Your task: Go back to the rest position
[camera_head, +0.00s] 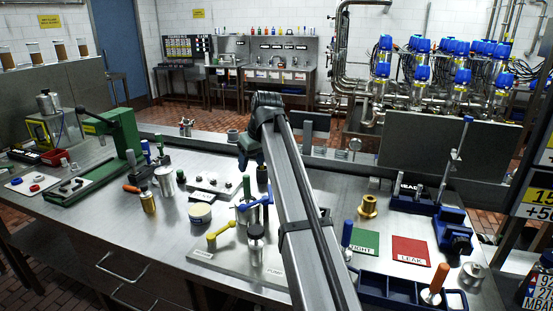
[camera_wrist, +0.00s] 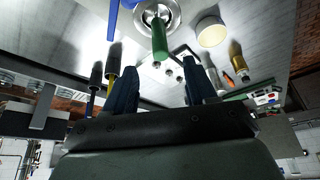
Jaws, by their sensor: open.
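My gripper (camera_wrist: 160,74) is open in the wrist view, its two dark blue fingers apart with nothing held between them. A green handle (camera_wrist: 160,36) rises from a round metal fitting (camera_wrist: 172,14) beyond the fingertips; I cannot tell the exact gap. In the head view my arm reaches over the middle of the steel bench (camera_head: 170,228), and the fingers are mostly hidden behind it. Below stands a valve plate (camera_head: 228,257) with a yellow-handled valve (camera_head: 221,231) and a blue-handled valve (camera_head: 255,203). No rest position is marked in view.
A green press (camera_head: 124,135) stands at the left. A gold fitting (camera_head: 368,206), a green mat (camera_head: 364,241), a red mat (camera_head: 411,250), a blue vise (camera_head: 454,231) and a blue tray (camera_head: 385,289) lie at the right. A grey panel (camera_head: 430,143) stands behind them.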

